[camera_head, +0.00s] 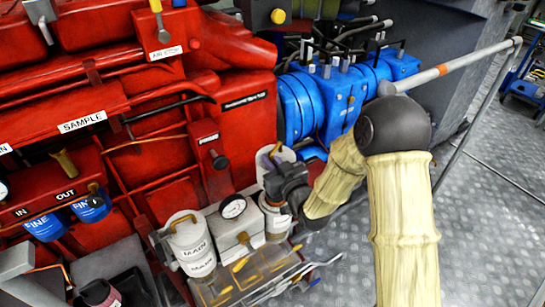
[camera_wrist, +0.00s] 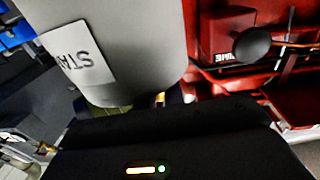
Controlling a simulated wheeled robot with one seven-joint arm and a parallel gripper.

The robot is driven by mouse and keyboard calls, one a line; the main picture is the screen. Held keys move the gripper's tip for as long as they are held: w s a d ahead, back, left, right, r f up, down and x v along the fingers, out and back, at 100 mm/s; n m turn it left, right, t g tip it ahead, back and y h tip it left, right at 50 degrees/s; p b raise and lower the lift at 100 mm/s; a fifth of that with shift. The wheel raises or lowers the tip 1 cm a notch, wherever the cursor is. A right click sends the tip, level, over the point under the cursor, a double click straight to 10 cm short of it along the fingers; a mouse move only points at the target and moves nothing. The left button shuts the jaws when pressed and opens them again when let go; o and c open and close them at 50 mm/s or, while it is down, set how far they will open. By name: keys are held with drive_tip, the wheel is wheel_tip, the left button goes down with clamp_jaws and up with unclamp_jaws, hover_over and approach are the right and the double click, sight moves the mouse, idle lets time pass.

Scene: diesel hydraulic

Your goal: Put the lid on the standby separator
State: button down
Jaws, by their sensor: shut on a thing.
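A pale cylindrical lid (camera_head: 276,157) is held by my gripper (camera_head: 272,181) in the head view, partly hidden behind the gripper. In the wrist view the grey lid (camera_wrist: 125,40) fills the top, with a white label reading "STA…" and the rest out of sight. My gripper is shut on it. The standby separator body (camera_head: 275,221) stands just below my gripper in the head view, right of the gauge. My gripper and wrist cover part of it. The frames do not show whether lid and body touch.
The separator marked MAIN (camera_head: 192,243) stands at the left of the gauge (camera_head: 233,207). Small yellow-handled valves (camera_head: 240,264) sit in front. The red engine (camera_head: 230,120) rises close behind, with blue machinery (camera_head: 335,95) beyond. Open metal floor (camera_head: 500,190) lies at the right.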

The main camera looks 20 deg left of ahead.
drive_tip(key=shift+f+b, duration=0.15)
drive_tip(key=shift+b, duration=0.35)
drive_tip(key=shift+f+b, duration=3.7)
drive_tip(key=shift+f, duration=0.15)
drive_tip(key=shift+f+b, duration=1.5)
drive_tip(key=shift+b, duration=0.3)
drive_tip(key=c, duration=1.4)
unclamp_jaws()
drive_tip(key=shift+d+f, duration=0.1)
drive_tip(key=shift+s, duration=0.1)
drive_tip(key=p+v, duration=0.3)
drive_tip(key=v, duration=0.6)
drive_tip(key=shift+r+p, duration=0.3)
drive_tip(key=shift+p, duration=0.05)
